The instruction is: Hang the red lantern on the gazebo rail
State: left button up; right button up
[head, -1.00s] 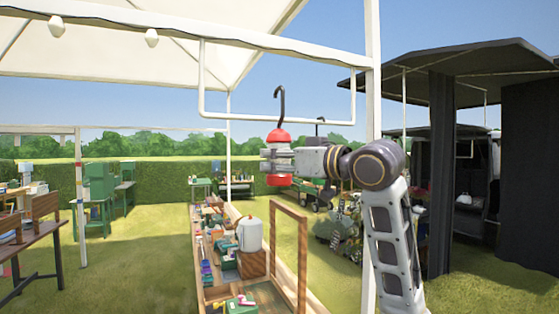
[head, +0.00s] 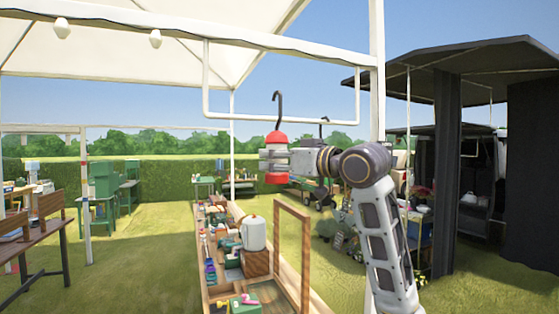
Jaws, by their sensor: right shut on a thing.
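The red lantern (head: 277,138) has a red top and base and a dark hook (head: 278,105) rising from it. My right gripper (head: 276,160) is shut around its middle and holds it upright in the air. The gazebo rail (head: 280,117) is a white bar hung below the canopy's white beam. The hook's curved top appears above the rail's lower bar in the picture, and its stem crosses the bar's line. I cannot tell whether hook and bar touch. My left gripper is out of view.
Below stands a long wooden table (head: 215,292) with a white canister (head: 253,233), small bottles and an upright wooden frame (head: 292,250). A white gazebo post (head: 377,90) rises beside my right arm. A dark canopy (head: 460,62) stands at right.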

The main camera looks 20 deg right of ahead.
jog(key=w+f+p, duration=0.1)
jog(key=w+f, duration=0.2)
jog(key=w, duration=0.9)
jog(key=shift+a, duration=0.2)
dwell(1.8)
jog(key=shift+w+f, duration=0.1)
jog(key=shift+f, duration=0.35)
dwell(1.4)
jog(key=o, duration=1.3)
jog(key=shift+o, duration=1.4)
jog(key=shift+d, duration=0.1)
